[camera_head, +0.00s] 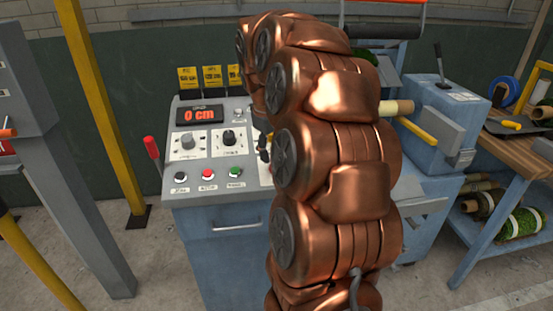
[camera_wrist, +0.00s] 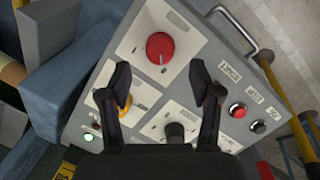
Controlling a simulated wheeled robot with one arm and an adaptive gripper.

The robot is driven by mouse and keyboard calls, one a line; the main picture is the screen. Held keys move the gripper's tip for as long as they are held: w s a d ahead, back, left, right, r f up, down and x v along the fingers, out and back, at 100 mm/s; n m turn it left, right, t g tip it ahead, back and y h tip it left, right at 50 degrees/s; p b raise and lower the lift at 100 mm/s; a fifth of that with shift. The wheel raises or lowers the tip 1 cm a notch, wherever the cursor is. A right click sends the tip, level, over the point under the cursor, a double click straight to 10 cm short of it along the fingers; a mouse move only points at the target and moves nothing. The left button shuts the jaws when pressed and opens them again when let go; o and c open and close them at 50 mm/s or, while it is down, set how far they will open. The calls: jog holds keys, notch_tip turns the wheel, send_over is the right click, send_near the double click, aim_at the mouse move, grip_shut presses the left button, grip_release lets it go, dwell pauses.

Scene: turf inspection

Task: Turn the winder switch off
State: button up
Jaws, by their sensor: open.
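The control panel (camera_head: 202,167) is on a blue cabinet, with a red display (camera_head: 199,114) reading "0 cm". I cannot read which control is labelled as the winder switch. In the wrist view a red round knob (camera_wrist: 160,48) sits on a white plate beyond my fingertips. A yellow knob (camera_wrist: 124,104) is partly hidden by the left finger. A black knob (camera_wrist: 175,131) shows between the finger bases. A green lamp (camera_wrist: 89,137) is lit. My gripper (camera_wrist: 161,72) is open and empty over the panel; contact with the yellow knob is unclear. In the head view my arm hides the panel's right side.
Push buttons line the panel's front, including a red one (camera_head: 208,173). A red-handled lever (camera_head: 152,148) stands at its left. A yellow post (camera_head: 104,105) rises further left. At right are a blue box (camera_head: 440,105) and a wooden bench (camera_head: 515,150) with turf rolls below.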

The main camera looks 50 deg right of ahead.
jog(key=v, duration=0.6)
dwell(0.5)
jog(key=s+a+f+y+p, duration=0.15)
jog(key=s+a, duration=0.25)
jog(key=a, duration=0.6)
jog(key=s+a+f+p, duration=0.2)
jog(key=s+a, duration=0.1)
jog(key=a, duration=0.6)
jog(key=s+a+f+g+p, duration=0.1)
jog(key=s+a+f, duration=0.2)
jog(key=s+a, duration=0.2)
jog(key=s+a+f+g+y+p, duration=0.1)
jog(key=s+a+f, duration=0.2)
jog(key=s, duration=0.8)
jog(key=a, duration=0.2)
jog(key=shift+a+f, duration=0.4)
jog(key=shift+s, duration=0.1)
